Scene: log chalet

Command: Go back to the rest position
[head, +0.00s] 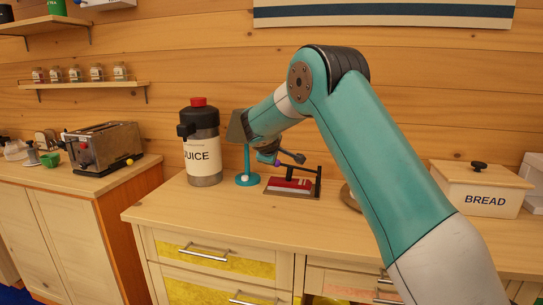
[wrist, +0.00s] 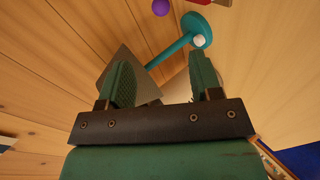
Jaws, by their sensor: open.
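My gripper (wrist: 162,80) is open, its two green fingers apart. In the head view the end of my arm (head: 264,138) hangs over the counter (head: 235,208), and the fingers cannot be made out clearly. Close by is a teal stand (head: 247,165) with a round base and a grey plate (head: 237,127) at its top. In the wrist view the stand (wrist: 190,35) lies beyond the fingers, and its plate (wrist: 130,72) is partly behind the left finger. I cannot tell whether they touch. A white piece sits on the base.
A juice dispenser (head: 202,150) stands left of the stand. A red-and-black device (head: 291,186) and a purple ball (head: 277,162) are to the right. A bread box (head: 480,188) stands at the far right. A toaster (head: 103,147) is on the left cabinet. The front counter strip is clear.

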